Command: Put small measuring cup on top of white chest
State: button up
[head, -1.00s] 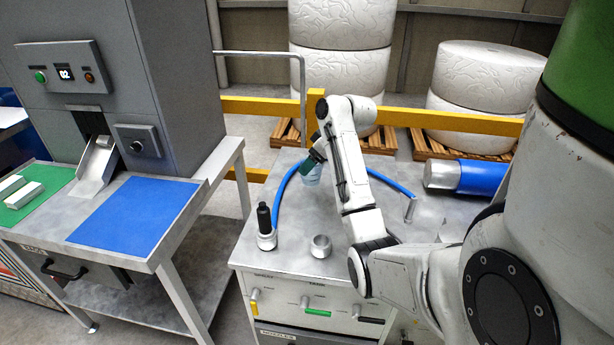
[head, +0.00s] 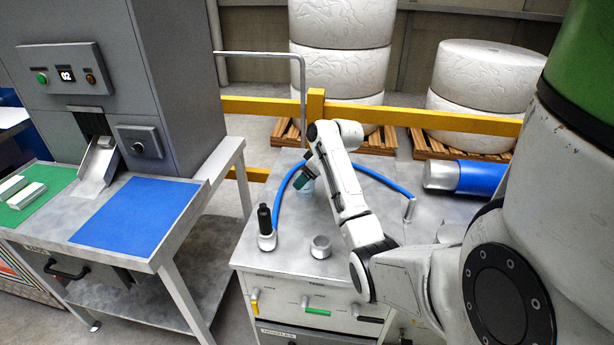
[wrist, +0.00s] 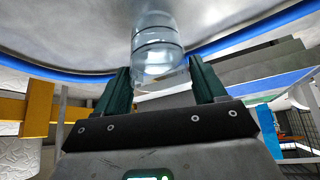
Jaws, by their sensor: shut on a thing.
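The white chest (head: 287,291) stands at centre, with a grey metal top and small coloured drawer handles. My gripper (head: 303,181) is over the rear part of this top, its green fingers tilted. The small measuring cup is a clear, bluish cylinder with dark rings; the wrist view shows it best (wrist: 157,45). My gripper is shut on the cup, with one finger on each side (wrist: 160,85). The cup's far end is against or just off the grey top; I cannot tell whether it touches. In the head view the cup is small and partly hidden by the fingers.
A blue hose (head: 276,205) arcs over the chest top around my gripper. A black-handled tool (head: 264,219) and a small metal cup-shaped holder (head: 320,247) stand near the front edge. A blue roll (head: 482,178) lies at right. A machine table with a blue mat (head: 138,215) is at left.

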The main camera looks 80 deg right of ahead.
jog(key=o, duration=1.2)
jog(key=shift+f, duration=0.1)
jog(key=shift+r, duration=0.25)
jog(key=b+v, duration=0.1)
jog(key=v, duration=1)
jog(key=shift+s+r, duration=0.2)
jog(key=shift+r, duration=0.15)
jog(key=shift+a+f, duration=0.1)
